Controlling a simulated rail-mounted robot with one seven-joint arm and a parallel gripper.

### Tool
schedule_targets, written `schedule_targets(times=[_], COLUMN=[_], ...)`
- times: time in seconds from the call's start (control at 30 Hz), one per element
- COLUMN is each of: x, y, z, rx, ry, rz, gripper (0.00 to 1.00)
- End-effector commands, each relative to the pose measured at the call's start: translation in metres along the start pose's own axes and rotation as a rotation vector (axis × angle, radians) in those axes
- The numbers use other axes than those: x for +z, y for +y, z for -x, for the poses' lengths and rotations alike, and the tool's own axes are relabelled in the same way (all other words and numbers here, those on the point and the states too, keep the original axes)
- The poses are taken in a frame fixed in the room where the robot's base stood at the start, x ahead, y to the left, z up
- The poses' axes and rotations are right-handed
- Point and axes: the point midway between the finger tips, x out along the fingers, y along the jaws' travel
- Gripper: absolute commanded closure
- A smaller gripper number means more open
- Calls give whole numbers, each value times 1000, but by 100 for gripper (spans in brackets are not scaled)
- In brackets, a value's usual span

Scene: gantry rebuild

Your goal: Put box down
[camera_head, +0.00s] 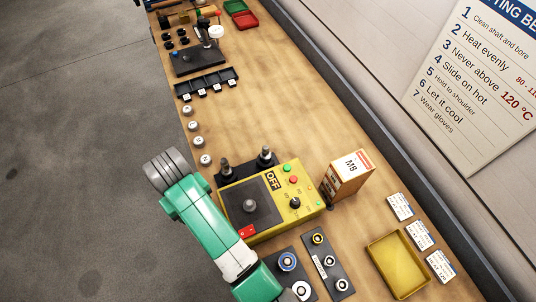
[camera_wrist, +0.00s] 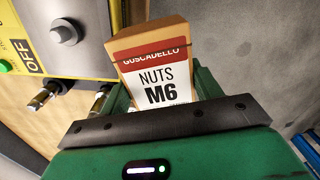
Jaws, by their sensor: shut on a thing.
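An orange-brown box (camera_wrist: 157,88) with a red and white label reading NUTS M6 fills the middle of the wrist view. My gripper (camera_wrist: 161,92) is shut on it, with one green finger on each side. The gripper and this box cannot be made out in the head view, where my green arm covers the area left of the yellow heater unit. A second box (camera_head: 349,175), marked M8, stands upright on the workbench (camera_head: 290,100) right of that unit. I cannot tell whether the held box touches anything below.
The yellow heater unit (camera_head: 298,213), with an OFF sign, and two dark posts lie close to my arm; the unit also shows in the wrist view (camera_wrist: 90,45). A yellow tray (camera_head: 399,264) and white cards (camera_head: 420,236) lie at the right. The bench middle beyond the unit is clear.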

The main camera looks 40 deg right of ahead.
Motion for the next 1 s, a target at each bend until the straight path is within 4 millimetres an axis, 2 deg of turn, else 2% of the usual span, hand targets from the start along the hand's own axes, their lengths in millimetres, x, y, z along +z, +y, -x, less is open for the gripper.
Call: schedule_targets(times=[0.03,0.17,0.37,0.47,0.6,0.7,0.83,0.9,1.0], x=[5,21,64,98,157,197,236,249,259], y=[12,44,106,144,193,218,237,242,246], z=[10,22,46,63,88,102,114,117,119], rx=[-1,-2,-4,-3,1,2,5,4,4], ry=[3,6,8,11,11,7,3,1,-2], rz=[31,149,392,554,810,970,1127,1182,1227], gripper=[74,74,74,74,74,74,74,74,74])
